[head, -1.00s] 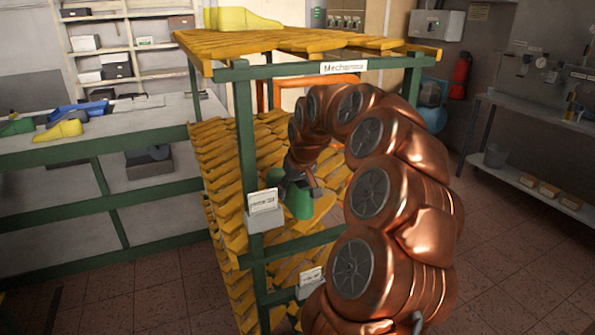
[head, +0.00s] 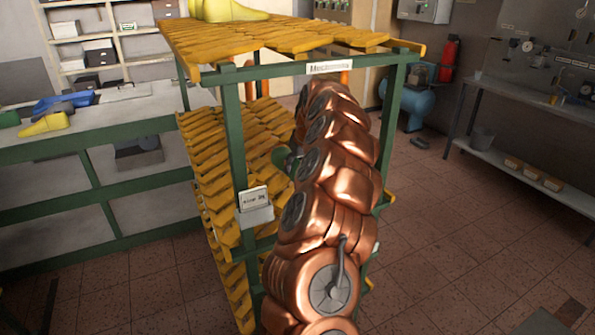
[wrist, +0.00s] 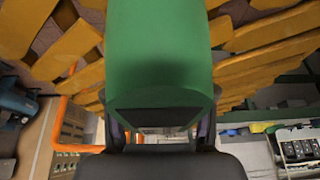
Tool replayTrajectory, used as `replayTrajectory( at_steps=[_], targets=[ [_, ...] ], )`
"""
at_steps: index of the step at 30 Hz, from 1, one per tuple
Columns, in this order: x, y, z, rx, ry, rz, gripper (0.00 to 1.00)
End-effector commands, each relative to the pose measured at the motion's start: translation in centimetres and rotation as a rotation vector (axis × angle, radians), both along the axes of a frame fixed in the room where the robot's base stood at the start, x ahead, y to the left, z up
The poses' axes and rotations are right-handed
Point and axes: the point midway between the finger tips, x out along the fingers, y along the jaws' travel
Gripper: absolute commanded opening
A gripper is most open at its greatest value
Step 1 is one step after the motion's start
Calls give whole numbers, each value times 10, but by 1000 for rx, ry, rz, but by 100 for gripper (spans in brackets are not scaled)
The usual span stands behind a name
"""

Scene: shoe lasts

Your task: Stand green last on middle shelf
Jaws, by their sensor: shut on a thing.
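The green last (wrist: 160,55) fills the upper middle of the wrist view, its dark flat end towards the camera. My gripper (wrist: 160,132) is shut on it, a dark finger on each side. In the head view only a small part of the green last (head: 282,157) shows, left of my copper arm, which hides the gripper and most of the last. It is inside the rack, over the slatted yellow middle shelf (head: 235,128). I cannot tell whether it touches the slats.
Green posts (head: 233,135) and the slatted top shelf (head: 290,38) frame the opening. A yellow last (head: 228,10) stands on top. Another yellow last (head: 45,124) lies on the left bench.

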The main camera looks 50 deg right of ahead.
Motion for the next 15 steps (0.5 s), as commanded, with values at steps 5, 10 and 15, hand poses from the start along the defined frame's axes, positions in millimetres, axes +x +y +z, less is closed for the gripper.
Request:
replayTrajectory(
  at_steps=[5,10,15],
  targets=[
    [4,-8,1,-3,-3,-2,0],
    [4,-9,-3,-2,-1,-1,0],
    [3,-7,-18,1,1,0,0]
  ],
)
